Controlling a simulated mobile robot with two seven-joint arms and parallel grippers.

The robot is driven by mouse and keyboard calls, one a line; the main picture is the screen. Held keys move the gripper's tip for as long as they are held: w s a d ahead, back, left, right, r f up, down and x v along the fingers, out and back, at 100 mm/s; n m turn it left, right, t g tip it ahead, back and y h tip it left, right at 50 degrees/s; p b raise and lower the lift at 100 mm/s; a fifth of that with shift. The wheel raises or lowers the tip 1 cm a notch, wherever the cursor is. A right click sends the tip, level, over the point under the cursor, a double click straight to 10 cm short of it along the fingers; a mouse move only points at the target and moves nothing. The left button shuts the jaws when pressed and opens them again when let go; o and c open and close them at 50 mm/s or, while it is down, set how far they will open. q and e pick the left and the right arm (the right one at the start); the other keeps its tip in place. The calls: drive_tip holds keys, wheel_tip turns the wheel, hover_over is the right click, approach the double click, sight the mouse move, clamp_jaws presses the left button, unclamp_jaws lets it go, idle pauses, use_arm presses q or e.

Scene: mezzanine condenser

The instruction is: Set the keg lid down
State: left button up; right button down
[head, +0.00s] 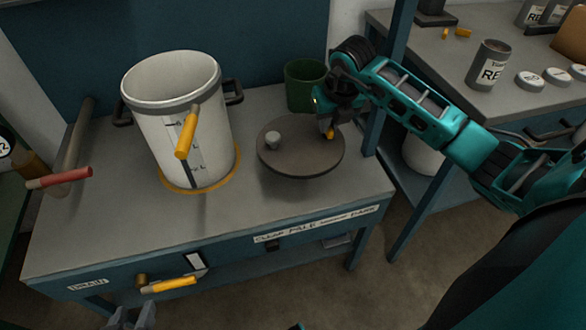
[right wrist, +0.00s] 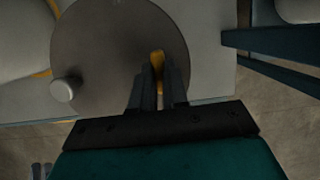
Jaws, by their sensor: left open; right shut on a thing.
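The keg lid (head: 291,157) is a dark grey disc with a pale knob and a small yellow grip near its rim. It is level over the right part of the workbench; I cannot tell whether it touches the top. My right gripper (head: 329,130) is shut on the lid's yellow grip. The right wrist view shows the lid (right wrist: 112,50) and the gripper's fingers (right wrist: 158,85) closed on the grip. The white keg (head: 180,130) stands open and upright left of the lid, in a yellow ring. My left gripper (head: 131,316) is open and empty at the bottom edge, before the bench.
A green cup (head: 304,86) stands behind the lid. A blue post (head: 388,90) rises beside the bench's right edge. The bench front has yellow (head: 172,285) and red (head: 60,177) handles nearby. Bare bench top (head: 110,225) lies in front of the keg.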

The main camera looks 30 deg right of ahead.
sight(326, 150)
wheel_tip(326, 150, down, 9)
drive_tip(key=shift+f+b, duration=0.15)
drive_tip(key=shift+b, duration=0.95)
drive_tip(key=c, duration=1.1)
unclamp_jaws()
drive_tip(key=shift+c, duration=0.2)
